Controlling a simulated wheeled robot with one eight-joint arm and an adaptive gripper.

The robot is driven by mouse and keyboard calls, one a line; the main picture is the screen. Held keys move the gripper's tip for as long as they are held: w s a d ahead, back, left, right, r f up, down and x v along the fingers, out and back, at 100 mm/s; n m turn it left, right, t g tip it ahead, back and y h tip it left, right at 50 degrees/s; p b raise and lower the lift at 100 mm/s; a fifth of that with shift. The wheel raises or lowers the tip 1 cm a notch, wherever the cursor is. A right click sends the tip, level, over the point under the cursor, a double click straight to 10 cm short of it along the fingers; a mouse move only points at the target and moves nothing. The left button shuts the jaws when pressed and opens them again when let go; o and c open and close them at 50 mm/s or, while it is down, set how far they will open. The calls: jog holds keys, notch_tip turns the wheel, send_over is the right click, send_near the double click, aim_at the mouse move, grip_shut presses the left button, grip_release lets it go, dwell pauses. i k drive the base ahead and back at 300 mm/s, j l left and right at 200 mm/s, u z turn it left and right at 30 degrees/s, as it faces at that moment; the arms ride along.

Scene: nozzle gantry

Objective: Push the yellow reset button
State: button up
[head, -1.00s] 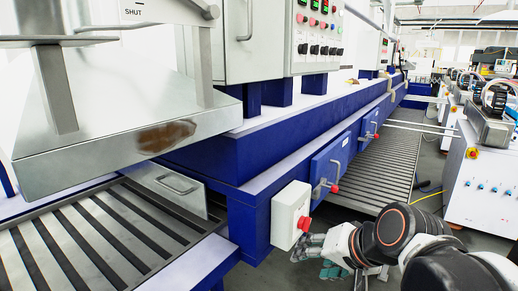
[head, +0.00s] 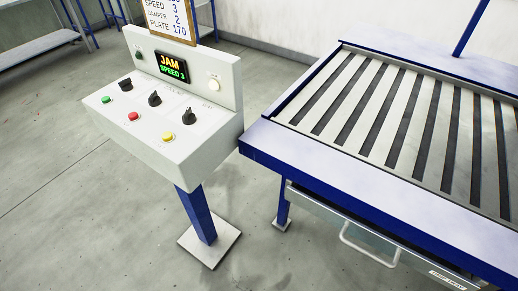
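The yellow button (head: 167,137) is on the sloped top of a white control console (head: 215,138), near its front right edge. A red button (head: 133,116) and a green button (head: 107,99) sit in the same row to its left. Black knobs (head: 188,116) stand in a row behind the buttons. The console's display (head: 172,66) reads "JAM" and "SPEED 3". A small pale round lamp or button (head: 214,85) is on the upright panel right of the display. My gripper is not in view.
The console stands on a blue post (head: 197,213) with a square floor plate (head: 209,246). A blue-framed slatted table (head: 330,176) with a drawer handle (head: 366,249) fills the right side. The grey floor (head: 70,220) left of the console is clear.

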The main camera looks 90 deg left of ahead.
aim_at(167, 135)
jog(key=u, duration=3.55)
